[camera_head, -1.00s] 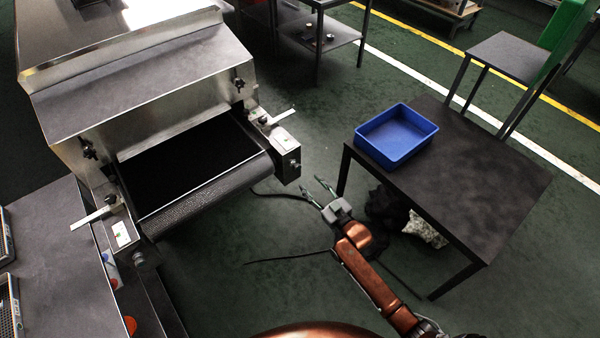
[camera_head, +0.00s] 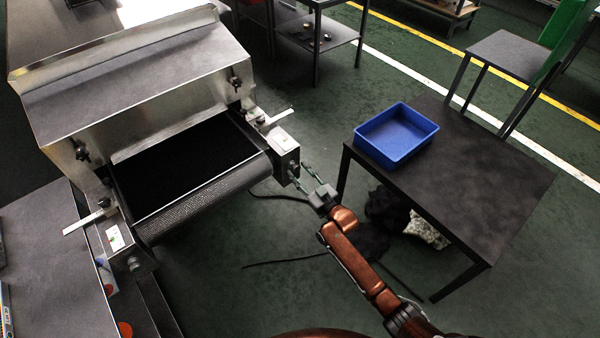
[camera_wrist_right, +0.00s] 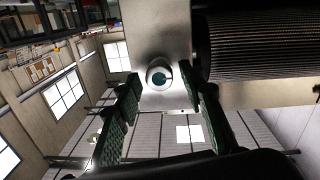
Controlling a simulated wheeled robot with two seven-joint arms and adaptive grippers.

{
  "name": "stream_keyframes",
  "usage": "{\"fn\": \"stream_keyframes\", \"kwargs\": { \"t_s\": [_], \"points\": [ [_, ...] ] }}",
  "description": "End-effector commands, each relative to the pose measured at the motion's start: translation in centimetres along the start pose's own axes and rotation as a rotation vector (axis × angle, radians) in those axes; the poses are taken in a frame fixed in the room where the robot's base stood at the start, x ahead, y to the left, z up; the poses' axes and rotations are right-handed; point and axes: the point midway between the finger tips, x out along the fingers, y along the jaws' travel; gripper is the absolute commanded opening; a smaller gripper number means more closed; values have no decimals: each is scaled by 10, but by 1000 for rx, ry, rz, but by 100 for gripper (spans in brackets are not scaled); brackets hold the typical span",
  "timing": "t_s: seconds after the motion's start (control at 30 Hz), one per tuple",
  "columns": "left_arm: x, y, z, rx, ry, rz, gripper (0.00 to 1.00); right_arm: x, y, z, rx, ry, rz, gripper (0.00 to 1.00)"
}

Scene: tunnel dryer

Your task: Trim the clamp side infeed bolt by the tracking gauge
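The dryer's conveyor belt (camera_head: 190,172) has a metal bearing box (camera_head: 284,150) at its right infeed corner. A round bolt head (camera_wrist_right: 159,74) with a dark centre sits on that box's end face in the right wrist view. My right gripper (camera_head: 298,173) is open, its fingers at the box's end. In the wrist view its green-padded fingers (camera_wrist_right: 166,92) stand on either side of the bolt head; contact cannot be told. A similar box with a plate bearing green and red marks (camera_head: 116,238), perhaps the tracking gauge, is at the left corner. My left gripper is out of view.
A dark table (camera_head: 475,190) with a blue bin (camera_head: 396,135) stands right of my right arm. A black cable (camera_head: 285,262) and dark and speckled bundles (camera_head: 425,230) lie on the floor. A grey surface (camera_head: 50,270) is at the left.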

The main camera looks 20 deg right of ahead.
Motion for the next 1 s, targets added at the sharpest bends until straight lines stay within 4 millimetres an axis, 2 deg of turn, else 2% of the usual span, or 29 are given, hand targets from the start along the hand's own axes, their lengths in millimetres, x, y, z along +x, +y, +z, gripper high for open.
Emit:
{"fn": "stream_keyframes", "kwargs": {
  "t_s": [0.07, 0.5, 0.77, 1.0],
  "points": [
    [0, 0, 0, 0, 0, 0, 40, 0, 0, 0, 0, 0, 0, 30],
    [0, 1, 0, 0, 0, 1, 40, 0, 0, 0, 0, 0, 0, 0],
    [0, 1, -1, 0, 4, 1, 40, 0, 0, 0, -28, 1, 1, 0],
    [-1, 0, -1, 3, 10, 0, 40, 0, 1, 1, -148, 8, 2, 0]
  ]
}}
